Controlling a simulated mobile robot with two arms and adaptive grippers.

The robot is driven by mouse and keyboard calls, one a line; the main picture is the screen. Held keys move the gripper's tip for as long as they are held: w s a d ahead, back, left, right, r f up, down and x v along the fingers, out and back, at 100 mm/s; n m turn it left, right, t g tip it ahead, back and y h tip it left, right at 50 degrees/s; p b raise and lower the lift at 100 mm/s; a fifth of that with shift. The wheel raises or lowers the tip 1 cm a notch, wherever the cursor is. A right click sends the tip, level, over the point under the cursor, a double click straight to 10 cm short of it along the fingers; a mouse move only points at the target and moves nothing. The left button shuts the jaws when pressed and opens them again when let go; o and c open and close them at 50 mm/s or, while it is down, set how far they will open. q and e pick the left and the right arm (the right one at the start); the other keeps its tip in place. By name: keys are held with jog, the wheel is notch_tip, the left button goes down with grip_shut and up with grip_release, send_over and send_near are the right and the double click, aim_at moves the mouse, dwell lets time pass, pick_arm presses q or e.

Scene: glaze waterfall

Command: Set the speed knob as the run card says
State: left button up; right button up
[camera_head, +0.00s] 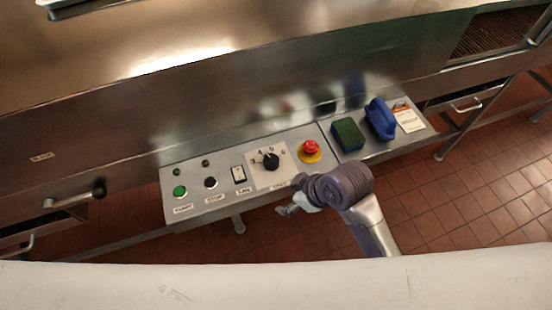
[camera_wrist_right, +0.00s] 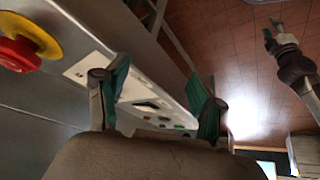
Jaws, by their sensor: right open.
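The black speed knob (camera_head: 271,161) sits on a white dial plate (camera_head: 283,176) with numbers around its top. Where its pointer stands is too small to tell. The run card (camera_head: 409,119), white with an orange band, lies at the panel's right end; its writing is not readable. My right gripper (camera_head: 289,211) is at the panel's front edge, below and right of the knob, apart from it. In the right wrist view its two green-padded fingers (camera_wrist_right: 160,100) are apart and empty. Another arm end, apparently my left gripper (camera_wrist_right: 272,38), shows there; its fingers are unclear.
A red emergency button (camera_head: 310,147) on a yellow ring is right of the knob. Left of it are a rocker switch (camera_head: 239,174), a black button (camera_head: 211,183) and a green button (camera_head: 180,191). A green sponge (camera_head: 348,135) and a blue-handled brush (camera_head: 381,120) lie near the card.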

jog(key=w+a+r+n, duration=0.1)
jog(key=a+n, duration=0.1)
jog(key=w+a+r+n+g, duration=0.1)
jog(key=a+r+n, duration=0.1)
jog(key=a+n, duration=0.1)
jog(key=w+a+r+n+y, duration=0.1)
jog(key=a+r+n, duration=0.1)
jog(key=a+n, duration=0.1)
jog(key=shift+w, duration=0.25)
notch_tip(320, 180, up, 3)
jog(key=w+a+n+g, duration=0.1)
jog(key=a+n+g, duration=0.1)
jog(key=n, duration=0.5)
notch_tip(320, 180, up, 6)
jog(key=n+h, duration=0.6)
jog(key=n, duration=0.4)
send_over(271, 158)
notch_tip(271, 158, down, 14)
jog(key=shift+r+p, duration=0.2)
jog(key=shift+p, duration=0.2)
jog(key=shift+c, duration=0.3)
jog(key=c, duration=1.1)
